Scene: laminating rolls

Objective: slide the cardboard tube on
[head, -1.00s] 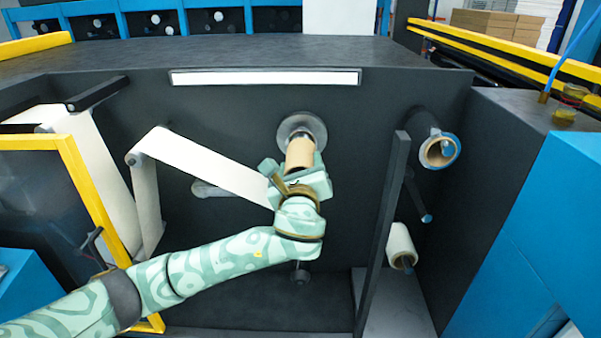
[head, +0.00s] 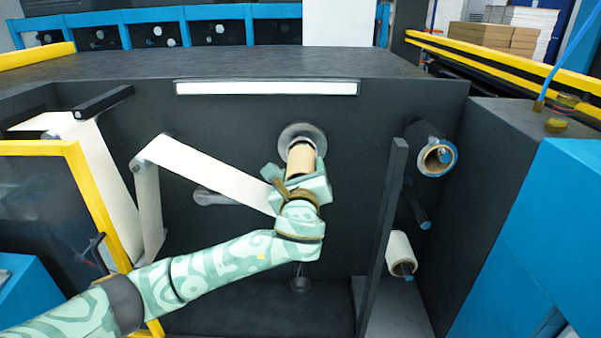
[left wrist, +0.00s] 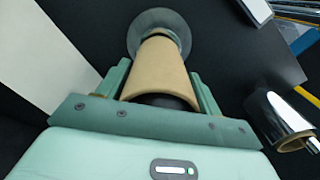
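The tan cardboard tube (head: 300,160) is in my left gripper (head: 298,176), in front of the dark machine wall. In the left wrist view the tube (left wrist: 160,68) lies between the two green fingers, which are shut on its sides. The tube's far end points at a round grey flange (head: 302,132) on the wall. In the left wrist view a short metal part shows between the tube and the flange (left wrist: 158,18). How far the tube sits over the shaft is hidden. My right gripper is not in view.
A white web (head: 210,174) runs down from a roller to just left of my gripper. A dark upright post (head: 383,230) stands to the right. Beyond it are a roll with a tan core (head: 436,158) and a white roll (head: 399,248). A yellow-framed door (head: 95,205) is at left.

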